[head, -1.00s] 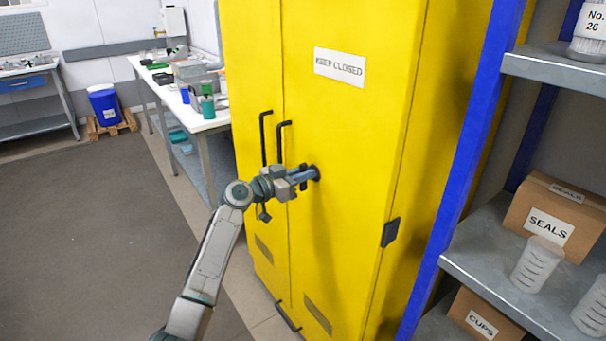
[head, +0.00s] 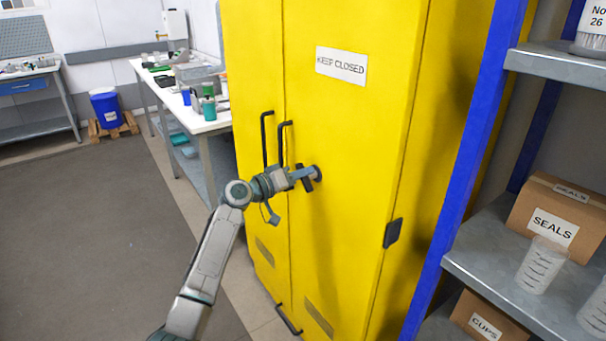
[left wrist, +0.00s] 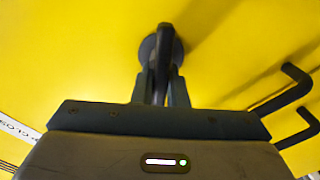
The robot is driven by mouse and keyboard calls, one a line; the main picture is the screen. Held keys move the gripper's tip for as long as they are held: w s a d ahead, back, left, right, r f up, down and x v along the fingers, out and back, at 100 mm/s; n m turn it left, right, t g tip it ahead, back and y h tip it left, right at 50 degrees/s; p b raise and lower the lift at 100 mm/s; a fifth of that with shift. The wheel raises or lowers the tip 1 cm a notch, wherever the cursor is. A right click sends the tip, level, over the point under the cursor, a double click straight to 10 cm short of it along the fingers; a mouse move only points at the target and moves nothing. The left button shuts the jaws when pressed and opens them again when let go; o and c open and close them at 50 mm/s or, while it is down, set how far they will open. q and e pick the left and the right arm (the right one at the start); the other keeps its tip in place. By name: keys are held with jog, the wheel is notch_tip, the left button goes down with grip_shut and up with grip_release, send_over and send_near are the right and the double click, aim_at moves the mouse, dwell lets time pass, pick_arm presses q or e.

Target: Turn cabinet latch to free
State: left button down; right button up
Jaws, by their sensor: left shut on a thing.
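The yellow cabinet (head: 345,230) stands in the middle of the head view with its doors shut. Its dark latch (head: 306,180) sits on the right door, right of the door handles, on a round base. My left gripper (head: 309,174) reaches it from the left and is shut on the latch. In the left wrist view the latch (left wrist: 164,45) stands out from its round base, and the two fingers of my left gripper (left wrist: 162,85) close on it from both sides. The latch's lower end shows as a slanted black bar in the head view. My right gripper is not in view.
Two black door handles (head: 283,145) stand out just left of the gripper; they also show at right in the left wrist view (left wrist: 290,95). A blue-post shelf (head: 470,160) with boxes and cups is at right. A white bench (head: 190,112) stands behind left. Floor at left is clear.

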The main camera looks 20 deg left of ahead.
pick_arm(q)
jog(key=shift+a+n, duration=0.1)
jog(key=shift+n, duration=0.9)
jog(key=n+p, duration=0.1)
jog(key=n, duration=0.1)
jog(key=shift+w+f+n, duration=0.1)
jog(key=shift+f+n, duration=0.05)
jog(key=shift+n, duration=0.25)
jog(key=shift+n+p, duration=0.3)
jog(key=shift+n, duration=0.1)
jog(key=shift+a+f+n+p, duration=0.1)
jog(key=shift+n+p, duration=0.15)
jog(key=shift+n, duration=0.4)
jog(key=shift+d+f+n+p, duration=0.1)
jog(key=shift+n+p, duration=0.15)
jog(key=shift+n, duration=0.35)
jog(key=shift+a+f+n+p, duration=0.1)
jog(key=shift+n+p, duration=0.15)
jog(key=shift+n, duration=0.4)
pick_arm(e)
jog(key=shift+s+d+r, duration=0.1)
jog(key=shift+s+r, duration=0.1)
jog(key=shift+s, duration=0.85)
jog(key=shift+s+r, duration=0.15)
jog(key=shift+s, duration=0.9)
pick_arm(q)
jog(key=c, duration=1.4)
grip_release()
jog(key=shift+c, duration=0.2)
